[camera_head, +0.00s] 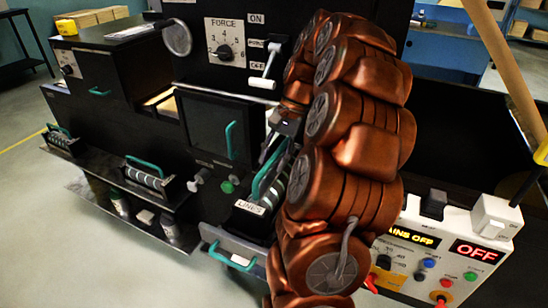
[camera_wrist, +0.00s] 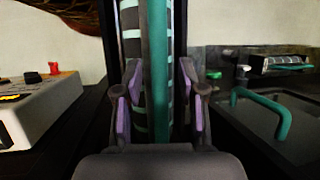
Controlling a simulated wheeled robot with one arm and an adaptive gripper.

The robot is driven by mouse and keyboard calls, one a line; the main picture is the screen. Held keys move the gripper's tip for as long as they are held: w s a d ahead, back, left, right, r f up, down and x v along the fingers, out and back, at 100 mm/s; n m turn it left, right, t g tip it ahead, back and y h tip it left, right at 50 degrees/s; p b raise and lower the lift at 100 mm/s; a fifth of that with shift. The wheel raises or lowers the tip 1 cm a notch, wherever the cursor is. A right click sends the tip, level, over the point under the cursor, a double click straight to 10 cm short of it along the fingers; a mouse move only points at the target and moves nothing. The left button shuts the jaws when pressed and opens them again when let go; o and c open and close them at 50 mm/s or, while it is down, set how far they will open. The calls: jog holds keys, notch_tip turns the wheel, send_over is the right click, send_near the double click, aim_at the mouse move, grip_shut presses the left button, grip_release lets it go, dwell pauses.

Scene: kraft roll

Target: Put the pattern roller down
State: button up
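The pattern roller is dark with pale stripes and has a teal handle. In the head view the roller (camera_head: 298,180) sits at the label "LINES", partly hidden behind my copper-coloured arm. In the wrist view the roller (camera_wrist: 132,60) runs up the middle, with its teal handle (camera_wrist: 158,75) in front. My gripper (camera_wrist: 161,78) has its purple-padded fingers on either side of the handle, with gaps showing between the pads and the handle. It looks open. In the head view my gripper (camera_head: 287,128) is at the upper end of the handle, largely covered by the arm.
Two other teal-handled rollers lie on the shelf to the left, one nearer (camera_head: 145,178) and one farther (camera_head: 62,137). A teal drawer pull (camera_head: 230,257) is below the label. A white control box (camera_head: 440,250) reading "OFF" stands right of my arm.

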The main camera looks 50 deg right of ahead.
jog(key=shift+r, duration=0.15)
jog(key=shift+b+v, duration=0.75)
jog(key=shift+v, duration=1.65)
jog(key=shift+s+d+r+p, duration=0.1)
jog(key=shift+d+r+p, duration=0.15)
jog(key=shift+r+p, duration=0.4)
jog(key=shift+d+r+p, duration=0.35)
jog(key=shift+r, duration=0.25)
